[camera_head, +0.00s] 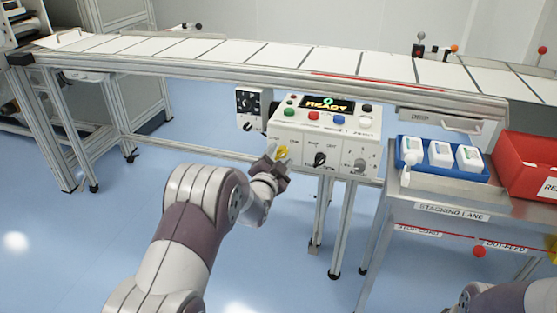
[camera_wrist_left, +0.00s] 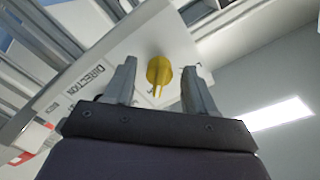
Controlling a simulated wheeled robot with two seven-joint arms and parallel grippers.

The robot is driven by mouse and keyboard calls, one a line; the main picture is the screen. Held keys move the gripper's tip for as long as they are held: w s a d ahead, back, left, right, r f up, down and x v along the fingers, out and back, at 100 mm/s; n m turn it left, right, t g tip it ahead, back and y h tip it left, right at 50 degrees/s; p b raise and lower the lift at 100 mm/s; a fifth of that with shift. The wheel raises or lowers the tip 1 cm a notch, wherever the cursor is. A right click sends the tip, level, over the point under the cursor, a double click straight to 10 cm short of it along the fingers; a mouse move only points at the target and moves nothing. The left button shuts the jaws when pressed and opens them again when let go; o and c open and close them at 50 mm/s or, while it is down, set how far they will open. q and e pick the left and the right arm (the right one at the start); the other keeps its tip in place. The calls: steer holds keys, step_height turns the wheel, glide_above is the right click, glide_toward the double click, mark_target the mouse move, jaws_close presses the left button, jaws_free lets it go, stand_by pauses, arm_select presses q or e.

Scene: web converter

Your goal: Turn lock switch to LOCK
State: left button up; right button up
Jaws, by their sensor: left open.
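A yellow rotary switch (camera_head: 281,152) sits at the left of the lower front of the white control panel (camera_head: 341,151). I take it for the lock switch; its own labels are too small or hidden to read. My left gripper (camera_head: 275,166) is open right in front of it and partly covers that corner in the head view. In the left wrist view, the yellow switch (camera_wrist_left: 159,72) shows between the two open fingers (camera_wrist_left: 160,82), with its narrow grip towards me. I cannot tell whether the fingers touch it. My right gripper is out of view.
A black knob (camera_head: 320,159) and a grey dial (camera_head: 359,165) are right of the yellow switch. Coloured buttons and a READY display (camera_head: 327,104) are above. A conveyor (camera_head: 240,54) runs behind. A blue tray (camera_head: 480,173) and a red bin (camera_head: 525,152) stand right.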

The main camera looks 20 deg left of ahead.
arm_select(q)
steer(key=c, duration=1)
steer(key=shift+n, duration=0.4)
steer(key=n, duration=0.4)
steer(key=shift+f, duration=0.1)
steer(key=shift+d+n+p, duration=0.15)
steer(key=shift+n+p, duration=0.05)
steer(key=shift+n, duration=3.05)
steer(key=shift+d+n+p, duration=0.1)
steer(key=shift+n+p, duration=0.1)
steer(key=shift+n, duration=3.05)
